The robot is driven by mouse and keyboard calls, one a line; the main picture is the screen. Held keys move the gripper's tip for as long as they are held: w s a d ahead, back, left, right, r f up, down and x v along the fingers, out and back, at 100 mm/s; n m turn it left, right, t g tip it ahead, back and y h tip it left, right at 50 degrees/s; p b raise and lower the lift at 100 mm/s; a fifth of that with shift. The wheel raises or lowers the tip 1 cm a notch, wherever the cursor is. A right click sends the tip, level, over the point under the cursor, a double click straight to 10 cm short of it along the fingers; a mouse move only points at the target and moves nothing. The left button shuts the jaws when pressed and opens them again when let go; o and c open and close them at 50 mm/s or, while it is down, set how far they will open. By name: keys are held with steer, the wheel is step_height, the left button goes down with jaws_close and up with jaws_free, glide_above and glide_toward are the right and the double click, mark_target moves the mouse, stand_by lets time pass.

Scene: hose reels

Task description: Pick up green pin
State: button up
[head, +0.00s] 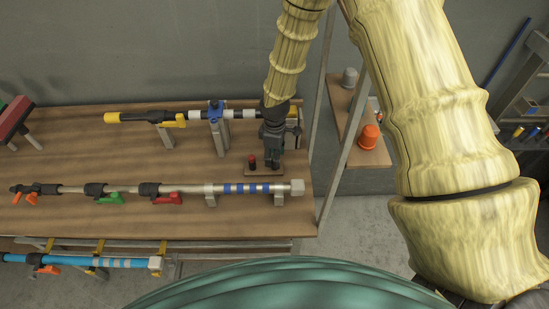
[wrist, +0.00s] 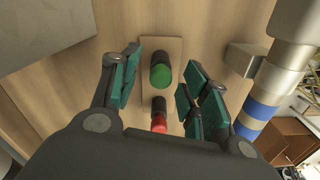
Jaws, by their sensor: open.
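The green pin (wrist: 161,72) shows in the wrist view as a short dark cylinder with a green end, standing on a small wooden board. My gripper (wrist: 157,85) is open, with its teal-padded fingers on the left and right of the pin and a gap on each side. In the head view my gripper (head: 272,158) points down over the small board, and the green pin is hidden there. A red pin (wrist: 159,118) stands on the same board, nearer my palm in the wrist view; it also shows in the head view (head: 252,162).
The board (head: 262,173) lies on a wooden workbench (head: 60,160). A long pole with blue bands (head: 245,188) runs along the front, and another pole (head: 140,117) lies behind. An orange cup (head: 369,137) sits on a side shelf. Bare bench lies left of the board.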

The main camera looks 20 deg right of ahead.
steer(key=c, duration=1)
steer(key=shift+r, duration=0.1)
